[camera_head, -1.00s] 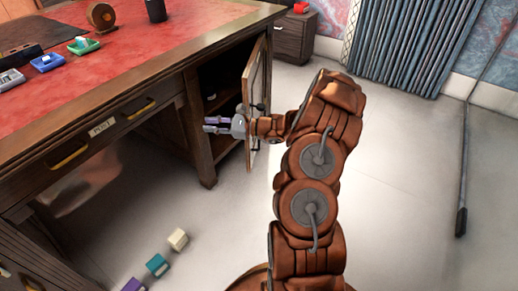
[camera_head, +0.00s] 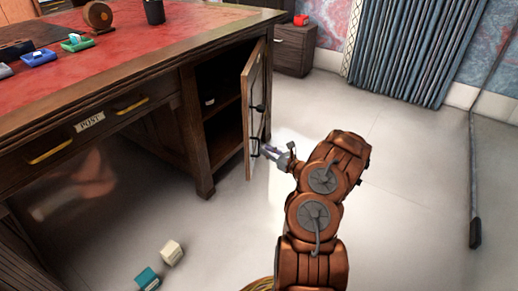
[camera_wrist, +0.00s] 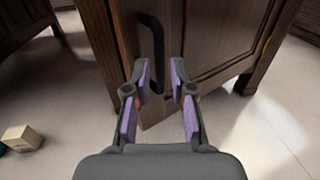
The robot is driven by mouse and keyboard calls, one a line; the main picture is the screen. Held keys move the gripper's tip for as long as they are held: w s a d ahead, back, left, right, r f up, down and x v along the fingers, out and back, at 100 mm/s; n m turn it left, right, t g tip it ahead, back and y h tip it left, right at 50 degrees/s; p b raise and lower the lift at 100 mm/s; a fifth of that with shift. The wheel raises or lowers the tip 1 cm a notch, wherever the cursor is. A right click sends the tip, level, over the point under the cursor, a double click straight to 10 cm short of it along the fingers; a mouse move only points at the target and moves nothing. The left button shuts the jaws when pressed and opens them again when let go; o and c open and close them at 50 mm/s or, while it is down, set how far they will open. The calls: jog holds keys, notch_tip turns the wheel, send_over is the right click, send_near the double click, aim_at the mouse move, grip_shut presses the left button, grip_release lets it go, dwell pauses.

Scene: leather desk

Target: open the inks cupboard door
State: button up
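The wooden cupboard door (camera_head: 249,129) at the desk's right end stands partly open, and the dark interior (camera_head: 222,95) with a shelf shows beside it. My gripper (camera_head: 268,151) is on the outer side of the door. In the wrist view the gripper (camera_wrist: 158,75) is open, its two purple-padded fingers apart. A black bar handle (camera_wrist: 155,45) on the door (camera_wrist: 184,103) runs down to the gap between the fingertips. I cannot tell whether they touch it.
The desk leg (camera_head: 200,165) stands left of the door. Pale and teal blocks (camera_head: 172,252) lie on the floor at lower left. A small cabinet (camera_head: 294,48) and blue curtain (camera_head: 405,50) are behind.

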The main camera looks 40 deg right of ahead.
aim_at(259, 154)
jog(key=shift+w+a+b, duration=0.2)
jog(key=shift+w+b, duration=0.15)
jog(key=shift+w, duration=0.85)
jog(key=shift+w+a+b, duration=0.15)
jog(key=shift+w+b, duration=0.15)
jog(key=shift+w, duration=0.9)
jog(key=shift+c, duration=0.4)
grip_shut()
